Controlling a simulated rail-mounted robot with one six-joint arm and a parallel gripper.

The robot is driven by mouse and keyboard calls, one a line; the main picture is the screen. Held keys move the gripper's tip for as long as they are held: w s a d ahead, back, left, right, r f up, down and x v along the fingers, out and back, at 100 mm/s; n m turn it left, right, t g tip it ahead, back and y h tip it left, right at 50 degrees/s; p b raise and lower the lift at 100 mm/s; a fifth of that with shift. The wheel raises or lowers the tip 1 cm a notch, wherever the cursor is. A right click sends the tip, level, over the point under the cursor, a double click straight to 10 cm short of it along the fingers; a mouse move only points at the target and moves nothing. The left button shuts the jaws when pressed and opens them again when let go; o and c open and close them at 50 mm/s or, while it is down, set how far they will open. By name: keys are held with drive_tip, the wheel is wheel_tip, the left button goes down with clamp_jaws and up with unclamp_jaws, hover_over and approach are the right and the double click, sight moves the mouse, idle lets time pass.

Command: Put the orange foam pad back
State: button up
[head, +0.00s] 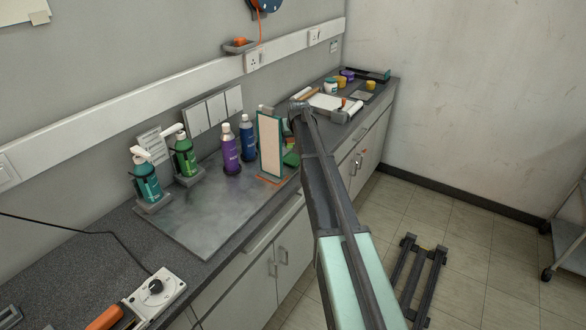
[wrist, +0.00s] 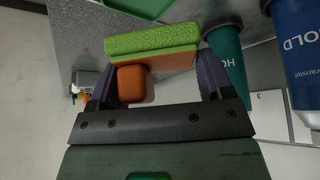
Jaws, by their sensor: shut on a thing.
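The orange foam pad (wrist: 183,58), with a rough green layer on one face, lies across the fingertips of my gripper (wrist: 163,78) in the wrist view. The two dark purple fingers sit at its sides and are shut on it. A rounded orange block (wrist: 132,86) shows beside the left finger, below the pad; I cannot tell whether it is joined to the pad. In the head view, the arm reaches over the worktop and the fingers are largely hidden behind the arm's end and a teal-framed upright panel (head: 270,145).
A blue bottle (head: 247,139) and a purple bottle (head: 230,150) stand left of the panel. Two green pump bottles (head: 147,182) stand farther left. In the wrist view a teal container (wrist: 226,52) is close to the right finger. The grey mat (head: 195,220) has clear room in front.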

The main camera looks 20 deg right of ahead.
sight(293, 157)
wheel_tip(293, 157, down, 7)
drive_tip(key=b, duration=0.5)
drive_tip(key=shift+r+p, duration=0.35)
drive_tip(key=shift+f, duration=0.25)
drive_tip(key=o, duration=0.9)
drive_tip(key=shift+r, duration=0.1)
drive_tip(key=shift+r, duration=0.2)
drive_tip(key=p+v, duration=1)
drive_tip(key=v, duration=0.2)
